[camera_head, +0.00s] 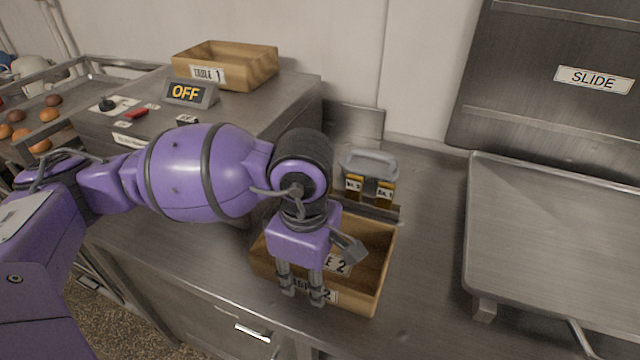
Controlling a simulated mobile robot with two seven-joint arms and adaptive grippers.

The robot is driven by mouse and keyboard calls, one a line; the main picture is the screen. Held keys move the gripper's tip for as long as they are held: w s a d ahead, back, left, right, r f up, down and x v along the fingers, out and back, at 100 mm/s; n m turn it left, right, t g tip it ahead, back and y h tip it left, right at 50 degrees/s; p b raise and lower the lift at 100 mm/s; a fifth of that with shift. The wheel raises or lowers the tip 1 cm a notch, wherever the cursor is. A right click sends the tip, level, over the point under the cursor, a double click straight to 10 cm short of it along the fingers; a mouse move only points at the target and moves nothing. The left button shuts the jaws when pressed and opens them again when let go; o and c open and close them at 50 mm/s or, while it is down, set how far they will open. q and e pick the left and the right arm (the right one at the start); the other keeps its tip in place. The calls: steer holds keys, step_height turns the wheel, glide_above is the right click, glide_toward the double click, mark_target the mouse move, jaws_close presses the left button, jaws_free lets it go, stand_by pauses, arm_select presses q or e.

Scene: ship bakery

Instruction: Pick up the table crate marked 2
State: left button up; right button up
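The wooden crate marked 2 (378,270) sits on the steel counter near its front edge, in the lower middle of the head view. It is an open-topped box, with one label on its front and another showing inside. My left gripper (302,292) points down over the crate's near side. Its two fingers are apart, with a gap between them, and overlap the near wall and front label in the picture. Whether they touch the wall, I cannot tell. My arm and gripper hide the crate's left part. My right gripper is not in view.
A grey-handled holder with two amber items (370,178) stands right behind crate 2. A steel tray (560,225) is at right; bare counter lies between.

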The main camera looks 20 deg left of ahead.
arm_select(q)
jaws_close()
steer(key=shift+w+r, duration=0.1)
